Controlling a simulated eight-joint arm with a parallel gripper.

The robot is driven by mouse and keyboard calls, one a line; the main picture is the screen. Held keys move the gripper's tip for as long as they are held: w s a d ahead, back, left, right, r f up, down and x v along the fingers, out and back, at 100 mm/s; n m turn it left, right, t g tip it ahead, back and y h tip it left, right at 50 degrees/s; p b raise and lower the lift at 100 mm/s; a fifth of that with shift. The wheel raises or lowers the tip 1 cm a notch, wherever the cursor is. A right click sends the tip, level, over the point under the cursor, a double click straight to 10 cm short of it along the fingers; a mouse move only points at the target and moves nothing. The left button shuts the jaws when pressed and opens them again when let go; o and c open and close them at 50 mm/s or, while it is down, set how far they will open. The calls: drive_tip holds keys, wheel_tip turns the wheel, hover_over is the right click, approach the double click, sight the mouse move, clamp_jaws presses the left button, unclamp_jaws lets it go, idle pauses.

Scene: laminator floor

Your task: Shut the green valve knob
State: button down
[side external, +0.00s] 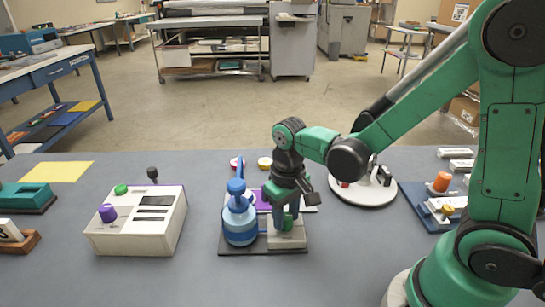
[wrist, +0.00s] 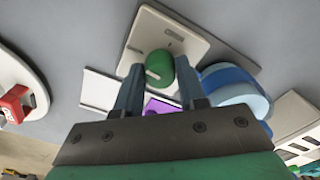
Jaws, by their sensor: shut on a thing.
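The green valve knob (wrist: 159,64) sits on a pale square block (wrist: 186,41) in the wrist view. In the side view, the knob (side external: 288,221) shows partly between my fingers, low on the pale block (side external: 287,239). My gripper (side external: 287,214) points down over the block, with its fingers on either side of the knob. In the wrist view, my gripper (wrist: 160,77) is shut on the knob, with one finger at its left and one at its right. Part of the knob's side is hidden by the fingers.
A blue round vessel (side external: 240,222) stands close left of the block on the same dark base plate (side external: 262,251). A pale control box (side external: 137,222) with several knobs is further left. A white round plate (side external: 370,190) lies behind right. Bare table lies in front.

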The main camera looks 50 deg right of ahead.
sight(286, 215)
drive_tip(key=shift+n, duration=0.6)
drive_tip(key=c, duration=0.5)
unclamp_jaws()
drive_tip(key=shift+r, duration=0.15)
drive_tip(key=shift+r, duration=2.65)
